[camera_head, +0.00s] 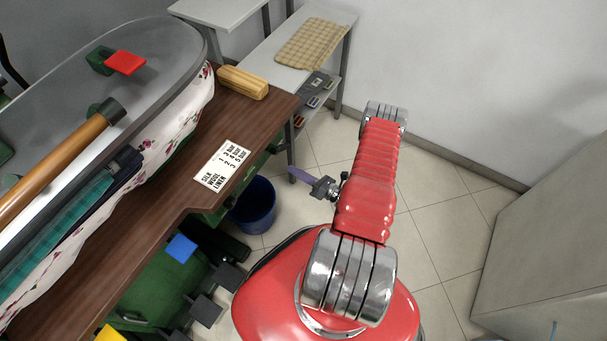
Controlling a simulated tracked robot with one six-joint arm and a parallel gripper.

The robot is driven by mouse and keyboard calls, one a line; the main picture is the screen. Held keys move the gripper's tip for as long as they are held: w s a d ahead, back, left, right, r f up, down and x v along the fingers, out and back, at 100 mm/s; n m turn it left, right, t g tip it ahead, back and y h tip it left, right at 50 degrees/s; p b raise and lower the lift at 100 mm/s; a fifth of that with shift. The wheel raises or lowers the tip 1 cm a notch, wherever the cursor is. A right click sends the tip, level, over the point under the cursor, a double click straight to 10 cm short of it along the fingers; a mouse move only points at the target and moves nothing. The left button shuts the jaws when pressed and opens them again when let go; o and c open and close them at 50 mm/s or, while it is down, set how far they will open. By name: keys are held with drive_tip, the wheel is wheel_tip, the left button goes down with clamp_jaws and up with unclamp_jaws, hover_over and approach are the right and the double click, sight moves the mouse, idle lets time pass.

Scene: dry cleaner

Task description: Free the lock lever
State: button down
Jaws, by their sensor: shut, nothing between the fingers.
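A red flat tab (125,62) sits on a green bracket at the far end of the grey press top, at upper left. It may be the lock lever, but I cannot tell for certain. My gripper (325,188) shows small and dark beside my red arm, over the floor right of the wooden counter. It is shut and empty, apart from the press and the red tab. Its fingertips are hard to make out. A purple strip shows just left of it; I cannot tell what it belongs to.
A wooden counter (150,225) runs along the left with a label card (223,165) and a tan padded roll (242,82). Below are a blue bucket (253,205) and pedals, one blue (181,248). Tables stand at the back.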

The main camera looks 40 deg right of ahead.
drive_tip(key=w+r, duration=0.1)
drive_tip(key=w, duration=0.1)
drive_tip(key=w+d+r, duration=0.1)
drive_tip(key=w+r, duration=0.1)
drive_tip(key=shift+w+d+r, duration=0.1)
drive_tip(key=shift+w, duration=0.15)
drive_tip(key=shift+d, duration=0.1)
idle(0.4)
drive_tip(key=shift+d, duration=0.15)
